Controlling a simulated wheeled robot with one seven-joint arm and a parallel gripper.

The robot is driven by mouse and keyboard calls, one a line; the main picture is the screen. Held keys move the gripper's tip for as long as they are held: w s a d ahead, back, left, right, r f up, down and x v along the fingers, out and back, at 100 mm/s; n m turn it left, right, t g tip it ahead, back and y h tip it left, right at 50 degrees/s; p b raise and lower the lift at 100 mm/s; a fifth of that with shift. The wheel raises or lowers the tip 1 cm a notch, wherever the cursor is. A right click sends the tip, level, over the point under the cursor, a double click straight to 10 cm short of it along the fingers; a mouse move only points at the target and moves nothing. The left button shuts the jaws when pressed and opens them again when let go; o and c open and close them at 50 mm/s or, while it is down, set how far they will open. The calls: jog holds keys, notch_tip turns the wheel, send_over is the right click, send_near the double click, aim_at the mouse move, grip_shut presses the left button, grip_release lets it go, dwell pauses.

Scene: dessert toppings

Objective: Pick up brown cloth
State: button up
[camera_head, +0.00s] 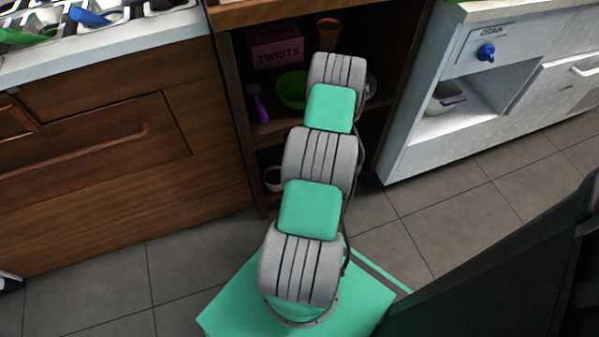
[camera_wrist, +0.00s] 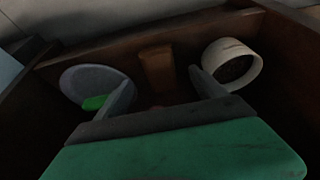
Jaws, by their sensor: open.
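In the wrist view a brown, upright-looking strip (camera_wrist: 157,72) lies between and beyond my fingers inside a dark wooden compartment. It may be the brown cloth, but the dim light leaves this unclear. My gripper (camera_wrist: 163,92) is open, with one grey finger on each side of the strip's line, and I see nothing held. Whether the fingers touch the strip cannot be told. In the head view my arm reaches into the brown shelf unit and hides my gripper; no brown cloth shows there.
In the wrist view a grey bowl (camera_wrist: 85,80) with a green item stands left, and a white cup (camera_wrist: 234,64) right. In the head view the shelf holds a pink TWISTS box (camera_head: 277,50), a green bowl (camera_head: 291,90) and an orange-brown cup (camera_head: 328,35). Side walls (camera_head: 398,95) bound the opening.

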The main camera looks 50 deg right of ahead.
jog(key=b+x, duration=0.3)
jog(key=x, duration=0.3)
jog(key=shift+w+d+f, duration=0.15)
jog(key=shift+d, duration=0.05)
jog(key=shift+c, duration=0.4)
jog(key=c, duration=1.4)
